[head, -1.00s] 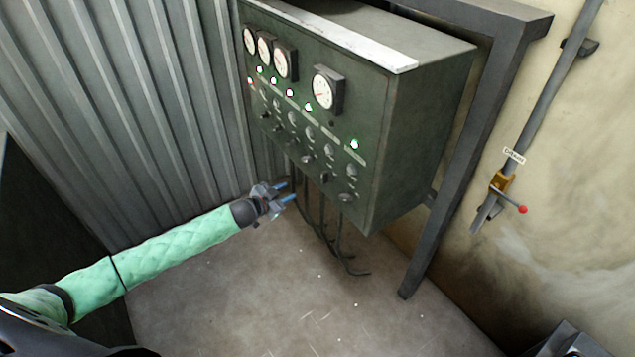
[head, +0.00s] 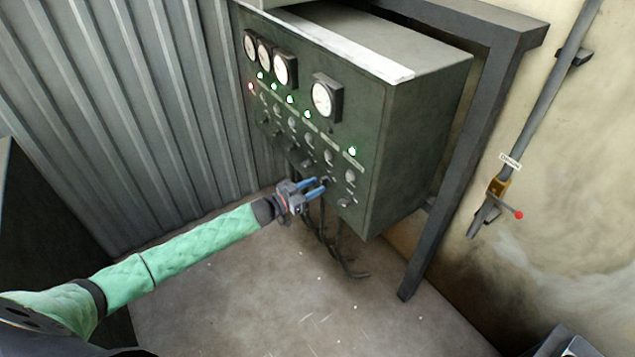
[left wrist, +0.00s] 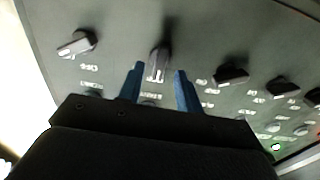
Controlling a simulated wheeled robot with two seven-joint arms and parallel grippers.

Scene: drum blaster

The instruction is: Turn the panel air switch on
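A dark green control panel (head: 410,140) hangs on a frame, with a row of dark rotary switches along its lower front. My left gripper (head: 320,187) is at the lower edge of the panel front, its blue fingers pointing at a switch. In the left wrist view one switch knob (left wrist: 160,62) stands between the two open blue fingers (left wrist: 160,85), with gaps on both sides. Its handle points roughly along the fingers. Another knob (left wrist: 76,43) is to its left, turned differently. The switch labels are too blurred to read for certain. My right gripper is not in view.
Round gauges (head: 326,95) and lit lamps, one red and several green, are on the panel's upper front. Black cables (head: 340,255) hang below it. A grey post (head: 440,220) stands to the right, and a pipe with a red-tipped valve (head: 498,187) is on the wall.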

